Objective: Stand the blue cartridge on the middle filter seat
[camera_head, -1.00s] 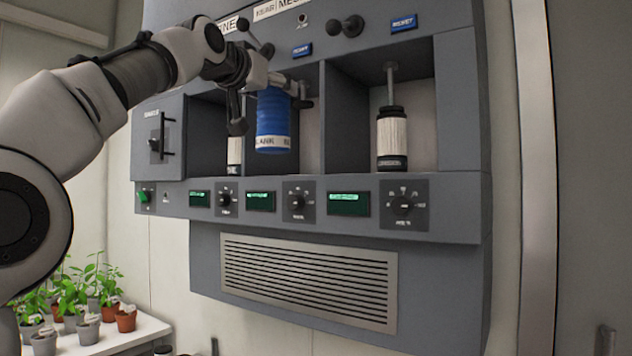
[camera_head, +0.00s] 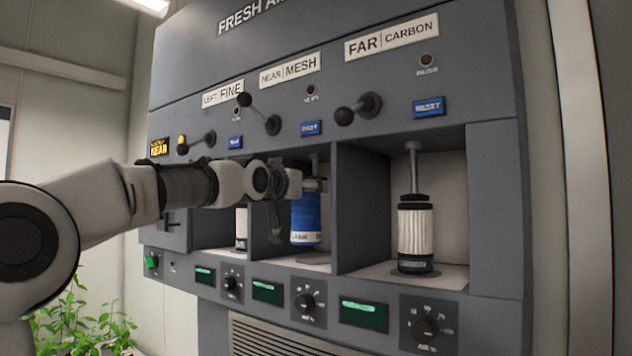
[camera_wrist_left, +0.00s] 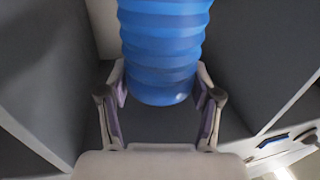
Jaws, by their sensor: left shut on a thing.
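The blue cartridge (camera_head: 305,218), ribbed with a white label band at its lower end, is upright inside the middle bay, under the NEAR MESH sign. My left gripper (camera_head: 308,186) is shut on its upper part. In the left wrist view, the cartridge (camera_wrist_left: 165,50) lies between the two fingers (camera_wrist_left: 163,95). The middle filter seat (camera_head: 313,258) shows as a dark disc on the bay floor just below the cartridge. I cannot tell whether the cartridge touches it. My right gripper is not in view.
A white pleated cartridge (camera_head: 415,235) stands in the right bay under a plunger. Another white cartridge (camera_head: 241,228) shows partly in the left bay. Grey dividing walls (camera_head: 362,210) flank the middle bay. Lever knobs (camera_head: 357,108) stick out above the bays.

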